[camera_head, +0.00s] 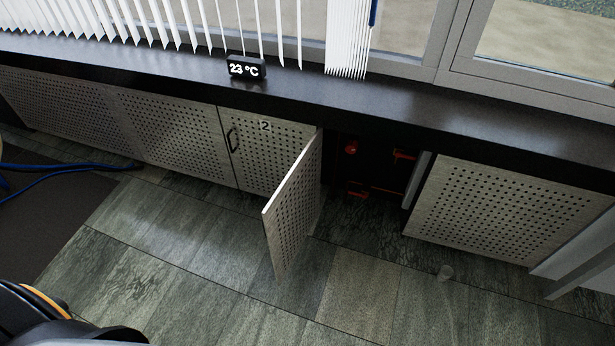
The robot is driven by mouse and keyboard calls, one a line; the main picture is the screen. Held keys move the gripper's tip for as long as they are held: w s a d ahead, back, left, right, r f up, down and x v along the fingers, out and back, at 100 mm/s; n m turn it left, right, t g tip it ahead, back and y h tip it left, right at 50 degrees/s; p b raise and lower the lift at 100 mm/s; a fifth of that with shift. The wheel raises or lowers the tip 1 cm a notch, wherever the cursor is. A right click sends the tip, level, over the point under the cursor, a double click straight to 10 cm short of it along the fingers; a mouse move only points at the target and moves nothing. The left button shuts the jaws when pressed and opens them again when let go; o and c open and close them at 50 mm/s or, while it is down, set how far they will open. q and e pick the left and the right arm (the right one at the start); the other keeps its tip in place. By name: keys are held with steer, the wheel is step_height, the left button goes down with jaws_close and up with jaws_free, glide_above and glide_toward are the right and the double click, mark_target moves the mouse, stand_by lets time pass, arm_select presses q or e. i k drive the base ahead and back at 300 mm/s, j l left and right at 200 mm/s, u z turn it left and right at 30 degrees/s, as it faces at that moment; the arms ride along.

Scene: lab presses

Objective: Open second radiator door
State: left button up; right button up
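The door marked "2" (250,152) is a grey perforated panel in the low cabinet under the window sill. It looks shut, flush with the panel to its left. Its dark handle (232,139) is upright near its left edge. Another perforated door (293,212) stands swung out to the right of it, hinged at the left side of an open bay, and hides part of door 2's lower right. Neither of my grippers is in view.
The open bay (375,165) is dark inside, with red-orange valve parts. Perforated panels continue left (165,130) and right (500,210). Blue hoses (75,167) lie at left; the tiled floor ahead is mostly clear.

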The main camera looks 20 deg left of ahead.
mark_target(263, 149)
steer(key=i+j+z, duration=0.2)
steer(key=j+z, duration=0.15)
steer(key=j, duration=0.7)
steer(key=j+z, duration=0.35)
steer(key=j, duration=0.65)
steer(key=j+z, duration=0.35)
steer(key=j, duration=0.75)
steer(key=k+l, duration=0.05)
